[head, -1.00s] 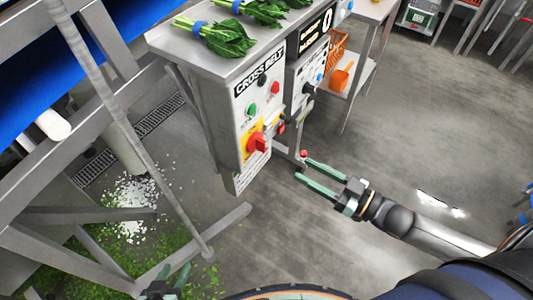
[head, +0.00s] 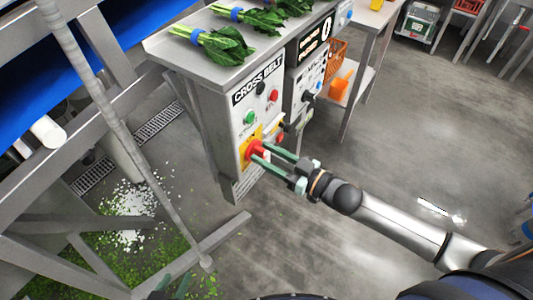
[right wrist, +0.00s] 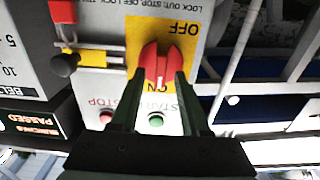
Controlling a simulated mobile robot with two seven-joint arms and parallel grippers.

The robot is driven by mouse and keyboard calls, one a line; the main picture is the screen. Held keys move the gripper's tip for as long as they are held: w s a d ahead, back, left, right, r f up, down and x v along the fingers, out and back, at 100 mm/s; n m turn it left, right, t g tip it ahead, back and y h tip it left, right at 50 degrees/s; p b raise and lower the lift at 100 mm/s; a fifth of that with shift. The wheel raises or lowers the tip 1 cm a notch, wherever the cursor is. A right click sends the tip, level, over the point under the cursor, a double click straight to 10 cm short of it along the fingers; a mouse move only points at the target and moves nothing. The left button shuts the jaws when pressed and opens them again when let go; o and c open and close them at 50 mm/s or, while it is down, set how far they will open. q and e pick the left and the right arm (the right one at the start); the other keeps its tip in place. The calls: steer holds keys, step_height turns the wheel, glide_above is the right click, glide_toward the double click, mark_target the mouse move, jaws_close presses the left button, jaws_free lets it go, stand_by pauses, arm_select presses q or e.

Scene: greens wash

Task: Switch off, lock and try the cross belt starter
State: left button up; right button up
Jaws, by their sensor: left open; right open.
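The CROSS BELT starter box (head: 227,125) is a grey cabinet with red and green buttons. Its red rotary handle (right wrist: 150,62) sits on a yellow plate (right wrist: 185,50) marked OFF and ON. The right wrist view is upside down; the handle's white mark is at the ON end. My right gripper (head: 259,152) is open, its green fingers on either side of the handle; contact is unclear. My left gripper (head: 176,288) is open and empty at the bottom edge.
Bunches of greens (head: 225,45) lie on the steel top above the box. A second control box (head: 306,85) stands close on the right. A sloping grey pole (head: 120,130) and steel framing are on the left.

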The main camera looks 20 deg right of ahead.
steer(key=shift+w+a, duration=0.1)
steer(key=shift+c, duration=0.2)
jaws_close()
stand_by(0.5)
